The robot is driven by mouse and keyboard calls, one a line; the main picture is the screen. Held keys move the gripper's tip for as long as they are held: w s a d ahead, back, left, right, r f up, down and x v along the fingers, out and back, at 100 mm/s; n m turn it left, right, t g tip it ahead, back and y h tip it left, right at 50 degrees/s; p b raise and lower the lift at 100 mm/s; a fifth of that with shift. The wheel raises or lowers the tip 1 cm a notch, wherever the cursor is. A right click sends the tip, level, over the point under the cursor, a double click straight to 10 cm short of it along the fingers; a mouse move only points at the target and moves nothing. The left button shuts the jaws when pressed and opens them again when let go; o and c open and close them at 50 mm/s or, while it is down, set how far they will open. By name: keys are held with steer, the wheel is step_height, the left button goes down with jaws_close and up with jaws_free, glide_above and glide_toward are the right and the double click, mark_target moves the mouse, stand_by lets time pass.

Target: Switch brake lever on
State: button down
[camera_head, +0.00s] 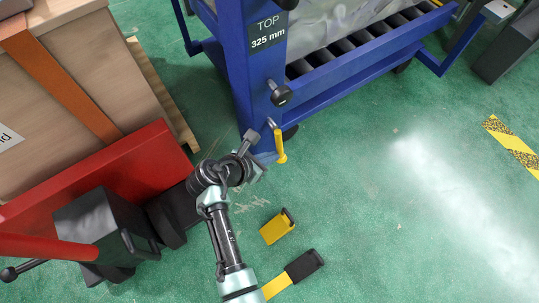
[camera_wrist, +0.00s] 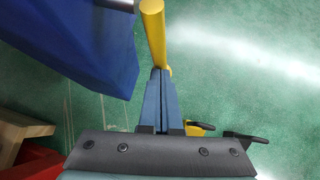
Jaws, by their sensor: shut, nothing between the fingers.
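The yellow brake lever (camera_head: 280,147) hangs steeply downward from the lower corner of the blue rack frame. In the wrist view the lever (camera_wrist: 154,35) runs from the top edge down to my fingertips. My gripper (camera_head: 262,168) is just left of and below the lever in the head view. In the wrist view my gripper (camera_wrist: 160,74) is shut, its two blue-grey fingers together and empty. The fingertips overlap the lever's end; I cannot tell whether they touch it. The lever's pivot is outside the wrist view.
The blue rack (camera_head: 262,85) with rollers stands behind the lever, with a black knob (camera_head: 281,95) above. A red frame (camera_head: 110,175) and large boxes (camera_head: 75,90) on a pallet are at left. Yellow-and-black parts (camera_head: 277,228) are low, near my arm.

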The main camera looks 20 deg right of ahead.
mark_target(284, 156)
steer(key=shift+d+f, duration=0.1)
steer(key=shift+d, duration=0.1)
steer(key=h, duration=0.1)
steer(key=d+h, duration=0.1)
steer(key=d+t+h, duration=0.1)
steer(key=shift+w+f+b, duration=0.3)
steer(key=shift+w+b, duration=0.05)
steer(key=shift+w+d+r, duration=0.1)
steer(key=shift+w+d, duration=0.2)
steer(key=shift+d, duration=0.6)
steer(key=shift+t+h, duration=0.4)
steer(key=shift+h, duration=0.5)
steer(key=shift+w+d+r+p, duration=0.2)
steer(key=shift+d+r+p, duration=0.15)
steer(key=shift+d, duration=0.25)
steer(key=shift+w+d+r+p, duration=0.25)
steer(key=shift+d+p, duration=0.15)
steer(key=shift+d, duration=0.25)
steer(key=shift+w+d+r+p, duration=0.2)
steer(key=shift+d+r+p, duration=0.15)
steer(key=shift+d, duration=0.25)
steer(key=shift+d+n, duration=0.1)
steer(key=shift+n, duration=0.2)
steer(key=shift+w, duration=0.1)
